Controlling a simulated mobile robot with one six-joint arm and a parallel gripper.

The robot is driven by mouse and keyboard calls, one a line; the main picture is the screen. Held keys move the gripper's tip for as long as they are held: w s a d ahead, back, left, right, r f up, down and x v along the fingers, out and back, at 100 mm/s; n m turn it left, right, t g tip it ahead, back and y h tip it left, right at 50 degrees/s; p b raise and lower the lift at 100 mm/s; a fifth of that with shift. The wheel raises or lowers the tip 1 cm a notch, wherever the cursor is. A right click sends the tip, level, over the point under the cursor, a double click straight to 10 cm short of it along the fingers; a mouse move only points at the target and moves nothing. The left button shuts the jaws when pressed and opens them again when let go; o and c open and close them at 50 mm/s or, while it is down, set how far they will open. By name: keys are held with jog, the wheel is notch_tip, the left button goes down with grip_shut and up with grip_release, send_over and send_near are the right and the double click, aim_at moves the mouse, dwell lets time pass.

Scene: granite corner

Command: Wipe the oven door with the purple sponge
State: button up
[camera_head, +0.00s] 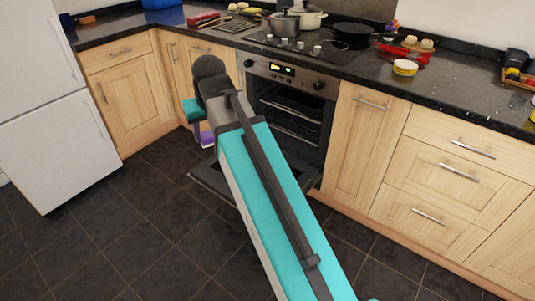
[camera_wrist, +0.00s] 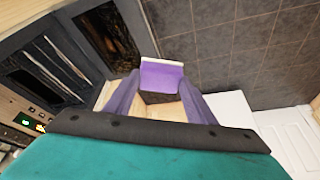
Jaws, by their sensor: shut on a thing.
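The purple sponge (camera_wrist: 162,76), with a pale layer along one edge, is held between the two fingers of my gripper (camera_wrist: 160,88) in the wrist view. In the head view a small part of the sponge (camera_head: 206,139) shows below my gripper (camera_head: 202,127), left of the oven. The oven (camera_head: 290,108) is open, with racks visible inside. Its door (camera_head: 211,181) is folded down low over the floor, mostly hidden behind my arm. In the wrist view the door (camera_wrist: 108,38) is a dark panel beside the oven racks. The sponge appears apart from the door.
Wooden cabinets (camera_head: 358,140) flank the oven, and a white fridge (camera_head: 50,120) stands at the left. The dark counter (camera_head: 455,95) carries pots (camera_head: 285,22), a pan (camera_head: 353,32) and a yellow-banded bowl (camera_head: 404,68). The tiled floor (camera_head: 150,225) is clear.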

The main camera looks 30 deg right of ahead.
jog(key=shift+s+a+r+p, duration=0.1)
jog(key=shift+s+r+p, duration=0.05)
jog(key=shift+r+p, duration=1.8)
jog(key=shift+s+a+r+p, duration=0.15)
jog(key=shift+r+p, duration=1.35)
jog(key=shift+p, duration=0.85)
jog(key=shift+s+d, duration=0.1)
